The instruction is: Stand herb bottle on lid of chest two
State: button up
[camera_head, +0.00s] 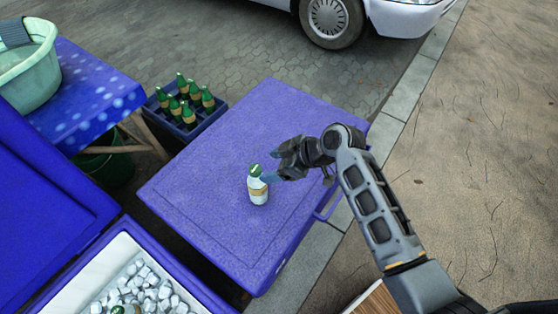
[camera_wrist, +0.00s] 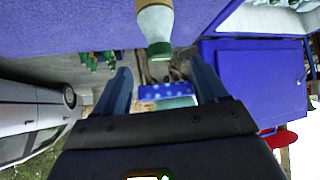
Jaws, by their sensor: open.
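The herb bottle (camera_head: 258,189), white with a green cap and a tan label, stands upright on the closed lid (camera_head: 215,160) of the blue chest in the middle of the head view. In the wrist view, which is upside down, the bottle (camera_wrist: 155,25) hangs from the top edge, its cap pointing down. My gripper (camera_head: 273,166) is open and empty, just above and right of the bottle's cap. In the wrist view its two fingers lie either side of the cap, with a gap on both sides; the bottle looks free of them.
An open blue chest (camera_head: 185,275) full of ice is at the lower left, its raised lid (camera_head: 45,215) behind. A crate (camera_head: 205,125) of green bottles stands beyond the closed chest. A table with a basin (camera_head: 30,70) is at upper left. Most of the closed lid is bare.

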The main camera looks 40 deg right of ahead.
jog(key=s+a+m+t+h, duration=0.1)
jog(key=s+m+t+h, duration=0.3)
jog(key=s, duration=1.6)
jog(key=s+a+r+m+t, duration=0.1)
jog(key=s+r+t, duration=0.1)
jog(key=s+r, duration=0.5)
jog(key=s+a+r+m+t+h, duration=0.1)
jog(key=s+r+m, duration=0.1)
jog(key=s+r, duration=0.6)
notch_tip(320, 180, up, 6)
jog(key=shift+f+t, duration=0.25)
jog(key=shift+t, duration=0.15)
